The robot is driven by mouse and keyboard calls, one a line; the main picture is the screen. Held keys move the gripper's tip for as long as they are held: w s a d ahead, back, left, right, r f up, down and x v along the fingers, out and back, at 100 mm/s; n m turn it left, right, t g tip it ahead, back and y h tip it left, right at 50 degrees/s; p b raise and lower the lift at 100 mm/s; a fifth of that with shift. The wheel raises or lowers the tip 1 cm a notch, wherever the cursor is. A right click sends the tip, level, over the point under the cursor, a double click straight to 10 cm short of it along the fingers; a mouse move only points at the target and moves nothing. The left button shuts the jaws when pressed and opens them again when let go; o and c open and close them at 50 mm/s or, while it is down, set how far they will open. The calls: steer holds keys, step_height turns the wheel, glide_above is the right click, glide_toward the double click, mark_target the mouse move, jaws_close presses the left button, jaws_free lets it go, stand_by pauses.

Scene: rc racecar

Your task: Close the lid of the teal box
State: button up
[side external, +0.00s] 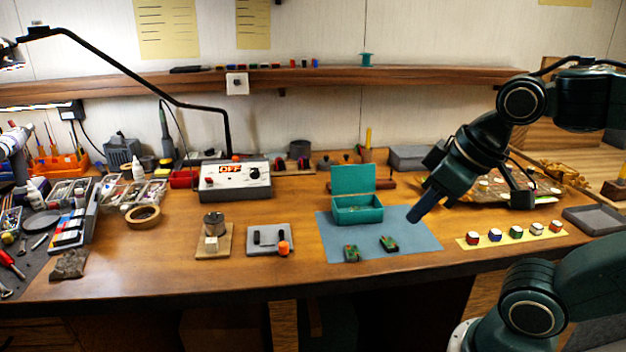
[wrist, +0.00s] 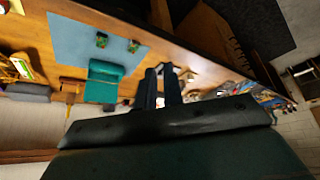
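The teal box (side external: 357,215) stands on a blue-grey mat (side external: 405,240), its lid (side external: 352,179) standing up at the back, so the box is open. The box (wrist: 106,70) and lid (wrist: 101,92) also show in the wrist view, left of my fingers. My gripper (side external: 414,216) is above the mat, to the right of the box and apart from it, pointing down and left. In the wrist view my two dark fingers (wrist: 161,72) are close together with nothing visible held; whether they are fully shut is unclear.
Two small green pieces (side external: 352,254) (side external: 389,243) lie on the mat in front of the box. A yellow strip with several coloured blocks (side external: 515,232) lies to the right. A grey plate with an orange knob (side external: 284,248) is to the left. A wooden shelf (side external: 330,76) runs behind.

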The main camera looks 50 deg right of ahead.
steer(key=shift+w+d+r, duration=0.15)
steer(key=shift+w+r, duration=0.1)
steer(key=shift+w, duration=0.15)
jaws_close()
steer(key=w+d+r+m+g+h, duration=0.15)
steer(key=w+d+r, duration=0.35)
steer(key=w, duration=0.5)
steer(key=m+g, duration=0.1)
steer(key=m, duration=0.5)
glide_above(352, 178)
steer(key=a, duration=0.5)
step_height(352, 178, down, 4)
steer(key=r, duration=0.1)
steer(key=w+d+f+m+g, duration=0.1)
steer(key=w+d+f, duration=0.2)
steer(key=d+f, duration=0.4)
steer(key=d, duration=0.3)
steer(key=shift+w+d+m, duration=0.15)
steer(key=shift+d+m, duration=0.2)
steer(key=shift+f+h, duration=0.25)
steer(key=x, duration=0.9)
steer(key=shift+f, duration=0.35)
steer(key=shift+s+a+r, duration=0.45)
steer(key=shift+s+a, duration=0.15)
steer(key=shift+s, duration=0.05)
steer(key=shift+s+a+r, duration=0.4)
steer(key=shift+s+a, duration=0.2)
steer(key=shift+a, duration=0.05)
